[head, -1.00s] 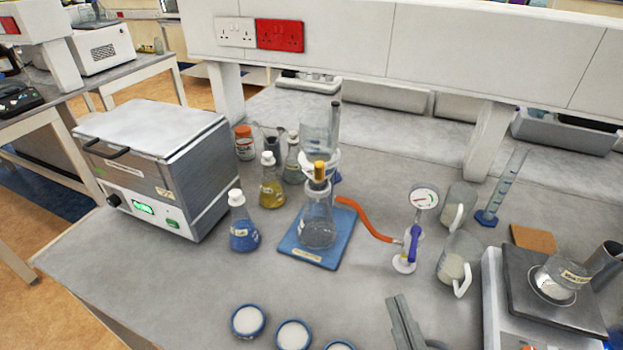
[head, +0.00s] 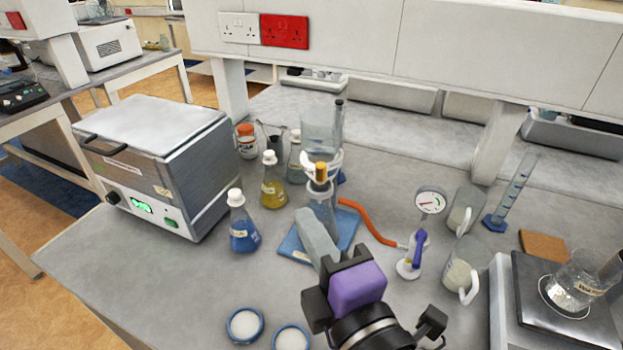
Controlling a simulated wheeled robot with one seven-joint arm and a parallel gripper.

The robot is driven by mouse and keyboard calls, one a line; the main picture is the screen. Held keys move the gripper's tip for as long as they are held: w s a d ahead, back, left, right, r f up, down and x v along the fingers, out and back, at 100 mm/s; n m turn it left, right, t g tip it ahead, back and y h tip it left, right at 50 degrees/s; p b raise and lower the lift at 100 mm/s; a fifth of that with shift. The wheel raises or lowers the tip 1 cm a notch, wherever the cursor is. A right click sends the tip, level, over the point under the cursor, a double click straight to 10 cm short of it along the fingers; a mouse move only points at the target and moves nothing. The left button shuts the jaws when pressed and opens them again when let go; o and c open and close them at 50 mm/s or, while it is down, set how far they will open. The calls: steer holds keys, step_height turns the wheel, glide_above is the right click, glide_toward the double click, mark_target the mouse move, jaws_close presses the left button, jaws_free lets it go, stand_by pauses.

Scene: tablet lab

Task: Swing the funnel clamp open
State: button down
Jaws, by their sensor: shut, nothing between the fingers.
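The glass funnel (head: 318,128) stands upright above a filter flask (head: 322,205) on a blue base (head: 345,232). An orange-yellow piece (head: 321,171), which looks like part of the clamp, sits at the pale joint just below the funnel. A dark-tipped upright rod (head: 340,115) is at the funnel's right side. My gripper (head: 304,214) is shut and empty, with its grey fingers pointing up at the flask. The fingers cover the flask's lower left and part of the base. The tips are below the clamp; I cannot tell whether they touch the glass.
A blue flask (head: 242,225) and a yellow flask (head: 272,183) stand left of the funnel. An orange hose (head: 368,222) runs right to a gauge (head: 430,203). Petri dishes (head: 245,324) lie in front. The bench front left is clear.

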stand_by(0.4)
steer(key=w+p, duration=0.3)
steer(key=w, duration=0.6)
steer(key=shift+w+a, duration=0.2)
steer(key=shift+w, duration=0.05)
steer(key=shift+d, duration=0.1)
